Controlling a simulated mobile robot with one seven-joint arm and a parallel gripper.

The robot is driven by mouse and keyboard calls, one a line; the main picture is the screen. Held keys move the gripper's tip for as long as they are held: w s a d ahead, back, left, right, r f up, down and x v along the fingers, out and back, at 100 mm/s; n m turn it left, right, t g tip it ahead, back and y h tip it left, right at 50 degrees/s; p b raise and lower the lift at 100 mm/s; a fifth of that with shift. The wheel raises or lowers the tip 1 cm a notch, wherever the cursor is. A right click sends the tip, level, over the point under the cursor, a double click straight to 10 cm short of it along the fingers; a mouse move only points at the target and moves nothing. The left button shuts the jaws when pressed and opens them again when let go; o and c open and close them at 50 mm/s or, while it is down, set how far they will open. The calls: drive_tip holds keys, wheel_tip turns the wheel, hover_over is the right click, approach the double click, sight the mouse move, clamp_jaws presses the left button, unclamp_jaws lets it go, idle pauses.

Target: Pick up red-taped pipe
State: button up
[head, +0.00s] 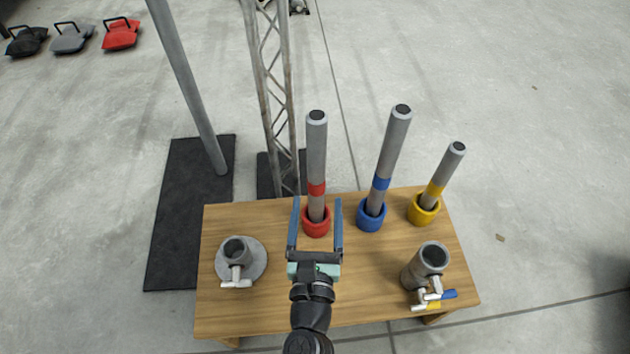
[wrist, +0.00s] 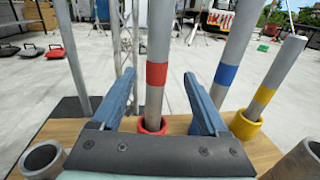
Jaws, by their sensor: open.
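The red-taped pipe (head: 317,160) is grey with a red band and stands upright in a red cup (head: 316,226) on the wooden table. My gripper (head: 318,203) is open, with its two blue fingers on either side of the pipe's lower part in the head view. In the wrist view the pipe (wrist: 158,65) rises between the open fingers of my gripper (wrist: 164,85), nearer the left one in the picture. I cannot see contact between a finger and the pipe. The pipe's foot is hidden inside the red cup.
A blue-taped pipe (head: 391,150) in a blue cup and a yellow-taped pipe (head: 446,172) in a yellow cup stand to the right. Two grey sockets with handles, left (head: 237,262) and right (head: 428,268), sit on the table (head: 270,310). A lattice truss (head: 273,90) and a pole (head: 187,85) stand behind.

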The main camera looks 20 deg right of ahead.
sight(316, 186)
drive_tip(key=shift+x, duration=3.55)
drive_tip(key=shift+a, duration=0.2)
clamp_jaws()
drive_tip(key=shift+w+r, duration=0.1)
drive_tip(key=shift+r, duration=0.05)
